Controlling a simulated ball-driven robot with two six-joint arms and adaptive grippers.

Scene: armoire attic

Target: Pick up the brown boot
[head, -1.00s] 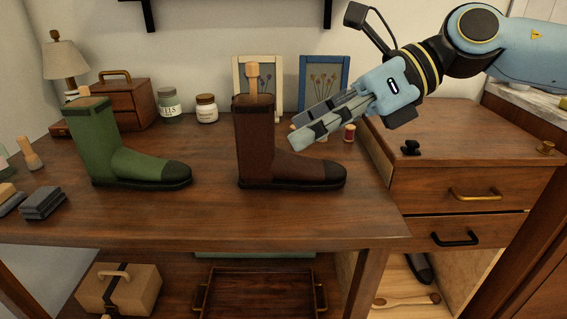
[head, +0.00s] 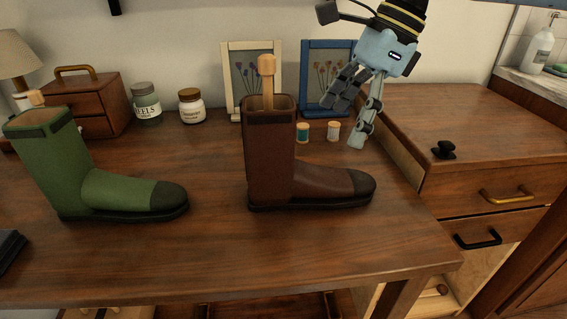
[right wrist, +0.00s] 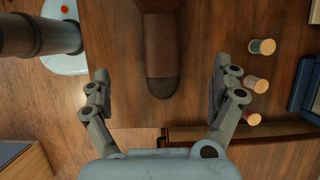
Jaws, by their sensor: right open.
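The brown boot (head: 270,160) stands upright on the wooden table, toe to the right, with a wooden handle (head: 267,80) sticking out of its top. My right gripper (head: 347,118) is open and empty, pointing down above and behind the boot's toe, apart from it. In the right wrist view the boot's dark toe (right wrist: 162,85) lies below, in line with the gap between the two spread fingers (right wrist: 162,68). The upper part of the boot is cut off at that view's top edge. My left gripper is not in view.
A green boot (head: 110,185) stands at the left. Thread spools (head: 302,133), two framed flower pictures (head: 326,75), jars (head: 192,106) and a wooden box (head: 92,105) stand behind.

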